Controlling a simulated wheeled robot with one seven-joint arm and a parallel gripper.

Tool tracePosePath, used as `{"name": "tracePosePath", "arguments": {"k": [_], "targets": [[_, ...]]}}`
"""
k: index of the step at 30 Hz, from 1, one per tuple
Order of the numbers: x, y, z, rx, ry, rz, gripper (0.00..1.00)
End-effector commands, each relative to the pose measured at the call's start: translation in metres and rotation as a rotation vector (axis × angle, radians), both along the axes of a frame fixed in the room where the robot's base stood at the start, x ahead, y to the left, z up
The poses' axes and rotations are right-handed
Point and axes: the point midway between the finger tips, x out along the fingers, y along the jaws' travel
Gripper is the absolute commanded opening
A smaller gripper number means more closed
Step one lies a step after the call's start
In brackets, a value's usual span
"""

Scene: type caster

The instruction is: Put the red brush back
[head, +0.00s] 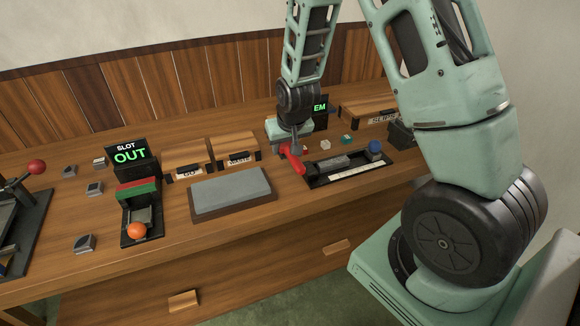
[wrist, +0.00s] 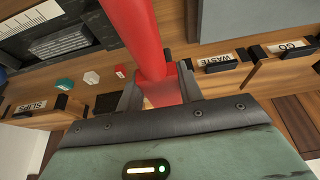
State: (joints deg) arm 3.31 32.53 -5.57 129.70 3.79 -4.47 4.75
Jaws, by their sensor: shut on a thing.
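The red brush (head: 292,159) is held at my gripper (head: 288,147), beside the left end of a dark tray (head: 318,182). In the wrist view the brush (wrist: 138,38) runs up from between the two fingers of my gripper (wrist: 160,88), which are shut on its squarish red end. The tray holds a grey block (head: 332,162) and a pale ruler (head: 352,172). I cannot tell whether the brush touches the tray or bench.
A grey slab (head: 230,192) lies to the left. Bins labelled GO (head: 187,158) and WASTE (head: 235,150) stand behind it. A SLOT OUT display (head: 130,155) is farther left. Small white (head: 326,144) and teal (head: 346,140) pieces lie behind the tray. A blue knob (head: 375,147) stands at its right.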

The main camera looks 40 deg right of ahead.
Motion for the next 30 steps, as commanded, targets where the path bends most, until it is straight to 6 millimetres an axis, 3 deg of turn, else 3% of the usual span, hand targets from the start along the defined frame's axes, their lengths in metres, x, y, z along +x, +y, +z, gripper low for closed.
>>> {"name": "tracePosePath", "arguments": {"k": [6,19,30], "targets": [[-0.001,0.000,-0.035,0.001,0.005,-0.001,0.15],[-0.001,0.000,-0.079,0.001,0.004,-0.001,0.15],[0.000,0.000,-0.087,0.001,0.001,-0.001,0.15]]}}
